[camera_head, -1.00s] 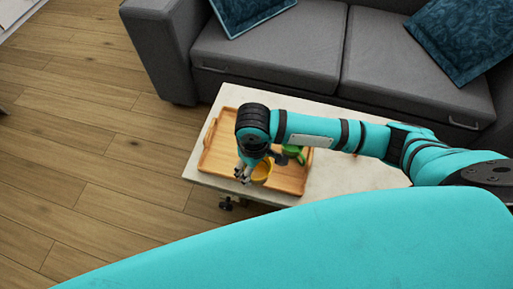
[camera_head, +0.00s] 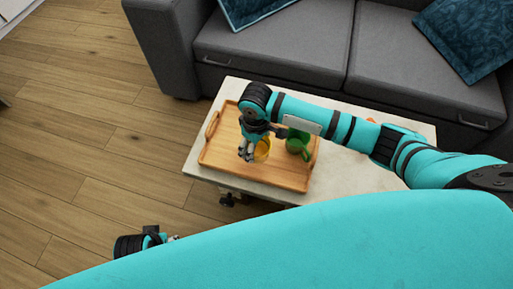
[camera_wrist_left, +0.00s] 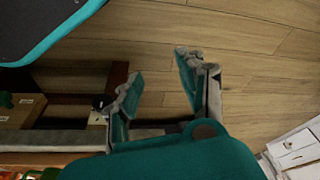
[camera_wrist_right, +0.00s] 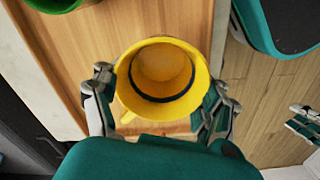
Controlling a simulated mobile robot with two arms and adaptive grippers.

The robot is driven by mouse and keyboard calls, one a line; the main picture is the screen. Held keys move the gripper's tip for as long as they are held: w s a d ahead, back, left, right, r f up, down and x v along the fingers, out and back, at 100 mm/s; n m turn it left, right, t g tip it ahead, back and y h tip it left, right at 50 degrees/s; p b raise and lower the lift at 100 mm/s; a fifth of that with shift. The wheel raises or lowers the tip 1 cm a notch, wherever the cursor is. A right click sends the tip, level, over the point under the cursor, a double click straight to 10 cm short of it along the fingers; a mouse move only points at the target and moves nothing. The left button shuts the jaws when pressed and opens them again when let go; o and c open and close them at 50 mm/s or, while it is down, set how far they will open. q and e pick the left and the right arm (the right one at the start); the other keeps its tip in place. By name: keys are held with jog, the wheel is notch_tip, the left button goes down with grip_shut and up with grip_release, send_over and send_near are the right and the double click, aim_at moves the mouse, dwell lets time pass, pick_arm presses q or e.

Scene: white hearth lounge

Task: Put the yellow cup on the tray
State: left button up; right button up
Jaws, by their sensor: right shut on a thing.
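The yellow cup (camera_head: 263,149) is in my right gripper (camera_head: 248,153), over the wooden tray (camera_head: 215,157). In the right wrist view the yellow cup (camera_wrist_right: 163,80) stands between the two fingers of my right gripper (camera_wrist_right: 160,92), its open mouth towards the camera. Pale wood of the tray (camera_wrist_right: 100,50) shows around it. I cannot tell whether its base touches the tray. My left gripper (camera_head: 168,240) is low at the bottom left over the floor. In the left wrist view the fingers of my left gripper (camera_wrist_left: 155,78) are apart with nothing between them.
A green cup (camera_head: 298,142) stands on the tray's right part, close to the yellow cup. The pale table (camera_head: 350,170) has bare room right of the tray. A small orange thing (camera_head: 371,121) is partly hidden behind my right arm. A grey sofa (camera_head: 270,50) stands behind.

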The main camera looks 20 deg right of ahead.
aim_at(257, 149)
jog(key=shift+w+d, duration=0.25)
jog(key=shift+w, duration=0.45)
notch_tip(257, 149, down, 4)
jog(key=shift+r+b, duration=0.2)
jog(key=shift+b, duration=0.6)
pick_arm(q)
notch_tip(257, 149, up, 6)
jog(key=shift+s+a+r, duration=0.15)
jog(key=shift+r, duration=0.1)
pick_arm(e)
jog(key=o, duration=1.4)
pick_arm(q)
jog(key=shift+f, duration=0.1)
